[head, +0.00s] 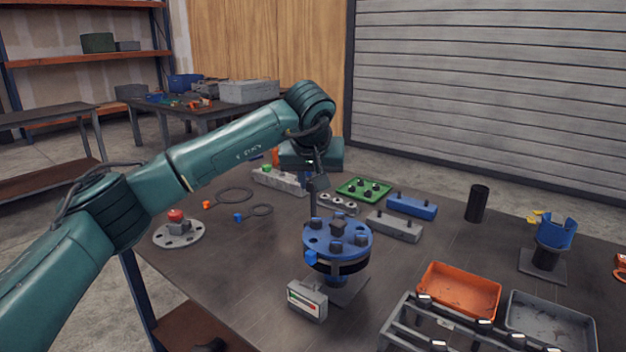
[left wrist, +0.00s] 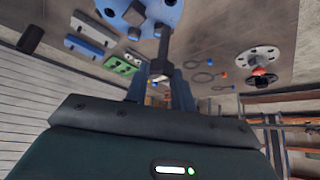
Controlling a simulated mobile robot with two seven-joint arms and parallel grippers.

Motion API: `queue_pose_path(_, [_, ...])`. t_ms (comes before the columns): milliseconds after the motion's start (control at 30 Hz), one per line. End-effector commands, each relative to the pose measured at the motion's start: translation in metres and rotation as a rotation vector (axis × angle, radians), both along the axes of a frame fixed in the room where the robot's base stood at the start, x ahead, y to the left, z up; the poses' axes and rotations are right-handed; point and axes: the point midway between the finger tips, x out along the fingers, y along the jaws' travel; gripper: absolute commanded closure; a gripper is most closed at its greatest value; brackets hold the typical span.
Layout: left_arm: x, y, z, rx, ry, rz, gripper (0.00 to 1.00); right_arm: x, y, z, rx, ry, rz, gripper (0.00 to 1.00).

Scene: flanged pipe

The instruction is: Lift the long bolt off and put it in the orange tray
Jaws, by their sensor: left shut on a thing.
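The blue round flange (head: 345,247) with several dark bolt heads stands on its stand in the middle of the table. My left gripper (head: 315,182) is above the flange's back left edge, pointing down. It is shut on the long bolt (head: 313,206), a dark upright shaft. In the left wrist view the bolt (left wrist: 161,58) sits between the two fingers, its far end at the flange (left wrist: 170,10). I cannot tell whether its tip is still in a hole. The orange tray (head: 459,290) is at the front right and looks empty. My right gripper is out of view.
A grey tray (head: 550,322) is beside the orange one, with a grey rack (head: 440,325) in front. A small gauge box (head: 307,300) is near the flange. Grey and blue blocks (head: 412,206), a green tray (head: 364,189) and a black cylinder (head: 477,204) stand behind.

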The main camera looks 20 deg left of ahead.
Motion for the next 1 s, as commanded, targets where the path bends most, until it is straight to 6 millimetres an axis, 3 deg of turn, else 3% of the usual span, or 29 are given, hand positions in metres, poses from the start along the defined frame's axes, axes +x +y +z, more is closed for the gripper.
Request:
queue_pose_path(600, [0.000,0.001,0.041,0.000,-0.002,0.001,1.00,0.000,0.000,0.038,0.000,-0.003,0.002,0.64])
queue_pose_path(1000, [0.000,0.000,0.043,0.000,-0.001,0.001,1.00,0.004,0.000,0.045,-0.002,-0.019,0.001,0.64])
